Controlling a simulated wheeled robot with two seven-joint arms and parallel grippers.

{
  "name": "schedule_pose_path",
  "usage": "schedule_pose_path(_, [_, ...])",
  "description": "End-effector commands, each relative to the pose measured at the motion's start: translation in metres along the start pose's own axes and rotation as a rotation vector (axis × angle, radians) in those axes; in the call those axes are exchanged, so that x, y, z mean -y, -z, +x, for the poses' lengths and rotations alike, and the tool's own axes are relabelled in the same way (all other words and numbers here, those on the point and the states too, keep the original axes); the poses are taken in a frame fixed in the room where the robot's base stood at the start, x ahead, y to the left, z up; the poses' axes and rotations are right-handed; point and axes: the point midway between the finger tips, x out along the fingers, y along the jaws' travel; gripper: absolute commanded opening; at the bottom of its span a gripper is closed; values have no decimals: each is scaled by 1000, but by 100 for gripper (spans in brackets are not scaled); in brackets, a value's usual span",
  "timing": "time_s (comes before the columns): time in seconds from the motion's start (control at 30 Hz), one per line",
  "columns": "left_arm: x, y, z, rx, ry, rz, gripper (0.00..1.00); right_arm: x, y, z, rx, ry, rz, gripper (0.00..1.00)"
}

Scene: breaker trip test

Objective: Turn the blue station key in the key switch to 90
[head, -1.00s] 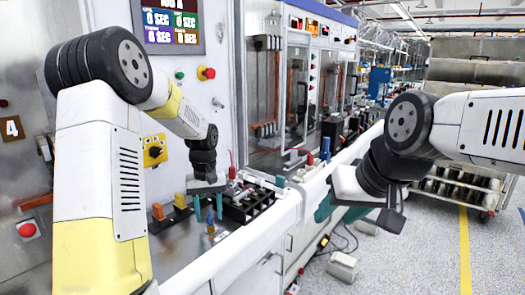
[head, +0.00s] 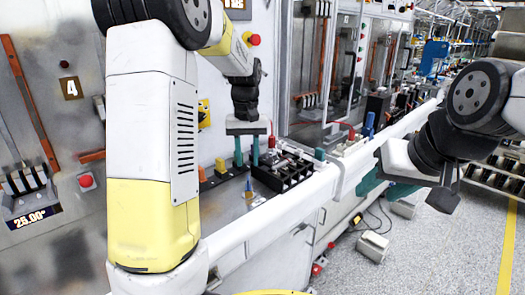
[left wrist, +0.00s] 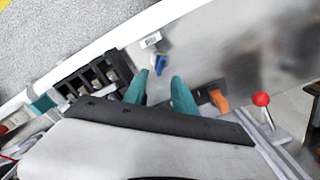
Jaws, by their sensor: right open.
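The blue station key (head: 249,185) stands on the metal bench top, below my left gripper in the head view. In the left wrist view the blue key (left wrist: 160,63) sits by a small pale label plate (left wrist: 150,40), beyond the fingertips. My left gripper (head: 247,161) points down with its two teal fingers apart and empty. In the left wrist view the fingers (left wrist: 160,84) show a clear gap, with the key seen past it and not touched. My right gripper (head: 386,188) is open and empty, out over the floor side of the rail.
A black terminal block (head: 283,174) stands right of the key, close to my left fingers. Orange (head: 202,175) and yellow (head: 220,166) levers stand left of it. A red-knobbed lever (left wrist: 262,99) shows in the wrist view. A white rail (head: 270,215) edges the bench.

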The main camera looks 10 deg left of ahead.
Motion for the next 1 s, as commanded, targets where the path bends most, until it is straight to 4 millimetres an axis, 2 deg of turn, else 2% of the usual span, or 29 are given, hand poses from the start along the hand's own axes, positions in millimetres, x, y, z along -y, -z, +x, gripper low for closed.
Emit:
schedule_pose_path(0.13, [0,-1,13,3,1,0,33,0,0,0,0,0,0,47])
schedule_pose_path(0.4, [1,-1,55,4,2,-1,33,0,0,0,0,0,0,47])
schedule_pose_path(0.53, [0,-1,69,3,1,-1,33,0,0,0,0,0,0,47])
schedule_pose_path(0.7, [1,-1,77,1,0,-1,33,0,0,0,0,0,0,47])
schedule_pose_path(0.93, [0,-1,77,1,0,-1,33,0,0,0,0,0,0,47])
schedule_pose_path(1.0, [0,-1,77,1,0,-1,21,0,0,0,0,0,0,47])
